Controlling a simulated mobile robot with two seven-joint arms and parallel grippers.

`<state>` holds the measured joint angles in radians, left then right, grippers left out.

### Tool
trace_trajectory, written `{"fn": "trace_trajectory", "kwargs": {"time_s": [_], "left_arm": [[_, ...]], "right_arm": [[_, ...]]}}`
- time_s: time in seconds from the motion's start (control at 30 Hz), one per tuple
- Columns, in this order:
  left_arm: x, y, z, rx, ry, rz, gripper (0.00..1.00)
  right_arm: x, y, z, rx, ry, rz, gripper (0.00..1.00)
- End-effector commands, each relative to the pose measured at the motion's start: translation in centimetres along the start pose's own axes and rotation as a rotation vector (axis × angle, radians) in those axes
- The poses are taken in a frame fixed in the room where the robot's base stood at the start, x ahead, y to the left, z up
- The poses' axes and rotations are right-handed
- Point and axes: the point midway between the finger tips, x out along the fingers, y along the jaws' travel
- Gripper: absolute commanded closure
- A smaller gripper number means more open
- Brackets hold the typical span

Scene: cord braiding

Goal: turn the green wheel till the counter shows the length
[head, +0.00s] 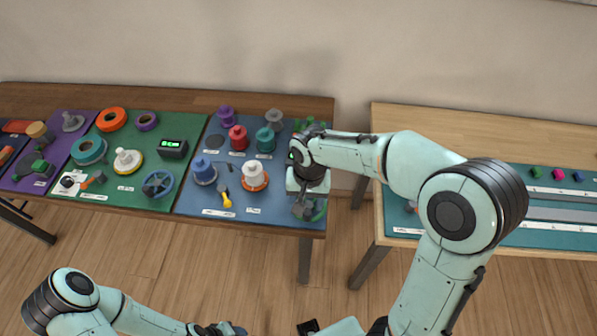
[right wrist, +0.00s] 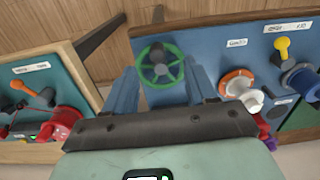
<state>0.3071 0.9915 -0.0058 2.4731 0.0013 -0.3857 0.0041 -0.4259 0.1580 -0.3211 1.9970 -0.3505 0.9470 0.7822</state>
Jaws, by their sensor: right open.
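A green spoked wheel (right wrist: 160,62) shows in the right wrist view between the two spread fingers of my right gripper (right wrist: 163,85). I cannot tell whether they touch it. In the head view the green wheel (head: 318,213) is at the right end of the long table, mostly hidden by my right gripper (head: 306,207). My left gripper (head: 222,328) is at the bottom edge of the head view, mostly cut off.
Several coloured spools stand on the blue mat (head: 235,207). The green mat (head: 120,203) bears a blue wheel (head: 158,184) and another black display box (head: 173,148). A gap separates the long table from the lighter right table (head: 385,125).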

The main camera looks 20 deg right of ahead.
Motion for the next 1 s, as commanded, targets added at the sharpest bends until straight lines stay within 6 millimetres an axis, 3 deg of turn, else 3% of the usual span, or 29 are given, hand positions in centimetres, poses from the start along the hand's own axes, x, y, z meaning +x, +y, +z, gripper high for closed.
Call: {"fn": "trace_trajectory", "kwargs": {"time_s": [0.03, 0.1, 0.27, 0.8, 1.0], "left_arm": [[-0.3, 0.2, -0.2, 0.001, 0.002, 0.001, 0.49], [-0.4, 0.2, -0.2, 0.001, 0.003, 0.001, 0.49], [-0.2, 0.1, -0.1, 0.001, 0.002, 0.001, 0.49], [1.1, -0.6, 0.7, -0.003, -0.01, -0.003, 0.49], [1.4, -0.8, 0.8, -0.004, -0.012, -0.004, 0.49]], "right_arm": [[-2.0, 0.2, -0.2, 0.019, 0.015, 0.0, 0.44], [-3.4, 0.6, -0.2, 0.042, 0.02, 0.01, 0.44], [-3.7, 1.1, -0.1, 0.06, 0.02, 0.021, 0.44], [6.1, 1.3, -0.2, 0.058, 0.016, 0.023, 0.44], [8.5, 1.3, -0.3, 0.058, 0.018, 0.021, 0.44]]}}
